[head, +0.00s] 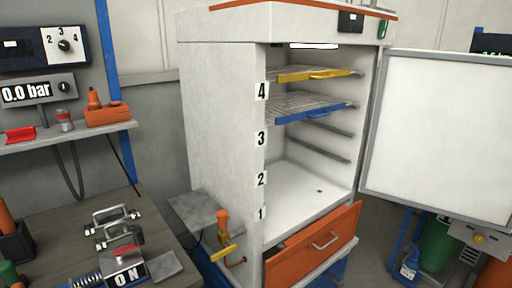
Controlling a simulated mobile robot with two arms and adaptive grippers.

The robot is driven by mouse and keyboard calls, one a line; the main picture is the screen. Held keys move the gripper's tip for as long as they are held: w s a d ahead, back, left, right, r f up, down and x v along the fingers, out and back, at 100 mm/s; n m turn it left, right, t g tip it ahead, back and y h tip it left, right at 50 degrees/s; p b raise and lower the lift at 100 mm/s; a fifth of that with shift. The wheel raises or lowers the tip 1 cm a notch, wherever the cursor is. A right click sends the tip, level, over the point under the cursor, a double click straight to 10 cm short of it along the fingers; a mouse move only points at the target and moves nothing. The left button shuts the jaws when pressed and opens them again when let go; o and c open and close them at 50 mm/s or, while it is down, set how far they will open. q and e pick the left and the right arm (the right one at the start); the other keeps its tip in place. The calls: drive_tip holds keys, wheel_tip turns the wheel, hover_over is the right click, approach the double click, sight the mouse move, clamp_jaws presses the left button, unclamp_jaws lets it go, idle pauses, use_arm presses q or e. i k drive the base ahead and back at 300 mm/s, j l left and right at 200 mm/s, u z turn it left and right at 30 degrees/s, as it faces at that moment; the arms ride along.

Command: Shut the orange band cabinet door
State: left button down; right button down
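The white cabinet (222,120) with an orange band (316,7) along its top edge stands in the middle of the head view. Its door (436,135), a white panel with a grey frame, stands wide open to the right, showing its inner face. The open interior holds a wire shelf with a yellow front (312,74) at level 4 and one with a blue front (310,108) below it. The cabinet floor looks empty. Neither of my grippers is in view.
An orange drawer (313,246) under the cabinet looks slightly open. An orange-and-yellow valve (222,238) stands at the cabinet's lower left. A workbench (60,215) with metal handles and an ON block is at left. A blue bottle (406,262) and green container (437,246) stand below the door.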

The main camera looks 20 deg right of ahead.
sight(439, 142)
drive_tip(key=l+u, duration=0.1)
drive_tip(key=l, duration=0.45)
drive_tip(key=k+l+u, duration=0.15)
drive_tip(key=l, duration=0.35)
drive_tip(key=l+u, duration=0.1)
drive_tip(key=l, duration=0.4)
drive_tip(key=k+l+u, duration=0.1)
drive_tip(key=l, duration=0.45)
drive_tip(key=k+l+u, duration=0.1)
drive_tip(key=l, duration=0.4)
